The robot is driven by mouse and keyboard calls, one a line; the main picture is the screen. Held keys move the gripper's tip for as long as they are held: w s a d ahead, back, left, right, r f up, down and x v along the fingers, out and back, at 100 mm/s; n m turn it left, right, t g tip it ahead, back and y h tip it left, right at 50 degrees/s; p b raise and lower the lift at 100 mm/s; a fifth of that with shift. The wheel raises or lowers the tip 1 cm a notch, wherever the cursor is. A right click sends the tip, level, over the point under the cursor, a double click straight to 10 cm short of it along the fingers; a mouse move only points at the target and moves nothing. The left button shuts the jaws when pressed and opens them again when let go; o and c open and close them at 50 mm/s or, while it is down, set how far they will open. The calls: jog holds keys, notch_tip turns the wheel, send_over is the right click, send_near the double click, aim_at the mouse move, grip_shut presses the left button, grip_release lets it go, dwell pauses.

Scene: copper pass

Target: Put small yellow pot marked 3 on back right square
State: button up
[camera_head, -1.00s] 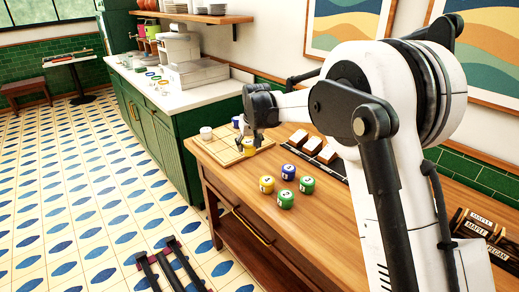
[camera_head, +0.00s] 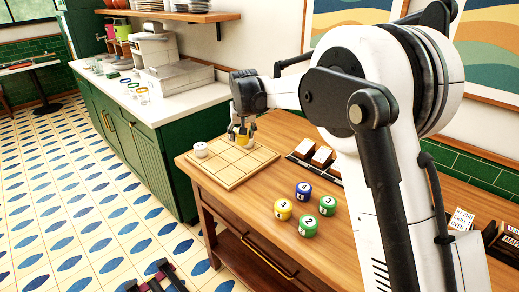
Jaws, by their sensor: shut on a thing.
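The board (camera_head: 222,178) is pale wood with a grid of squares and lies on the far end of the wooden counter. My gripper (camera_head: 243,135) is shut on a small yellow pot (camera_head: 243,141) at the board's back side. The fingers partly cover this pot, and its mark cannot be read. It appears over the back squares; whether it touches the board I cannot tell. A white pot (camera_head: 201,150) stands on the board's left corner. Another yellow pot (camera_head: 283,210), marked 4, stands on the counter in front of the board.
A blue pot (camera_head: 303,191) and two green pots, marked 3 (camera_head: 327,205) and 2 (camera_head: 309,226), stand grouped on the counter. A dark rack with pale blocks (camera_head: 321,157) lies right of the board. Bare counter (camera_head: 266,183) separates the board from the pots.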

jog(key=w+d+f, duration=0.2)
jog(key=w, duration=0.1)
jog(key=w+d+f, duration=0.4)
jog(key=w+d, duration=0.1)
jog(key=shift+w+f+p, duration=0.25)
jog(key=shift+w+p, duration=0.05)
jog(key=shift+p, duration=0.1)
jog(key=shift+f, duration=2.05)
jog(key=shift+f, duration=0.1)
jog(key=shift+f, duration=0.15)
jog(key=o, duration=1.3)
jog(key=shift+c, duration=0.2)
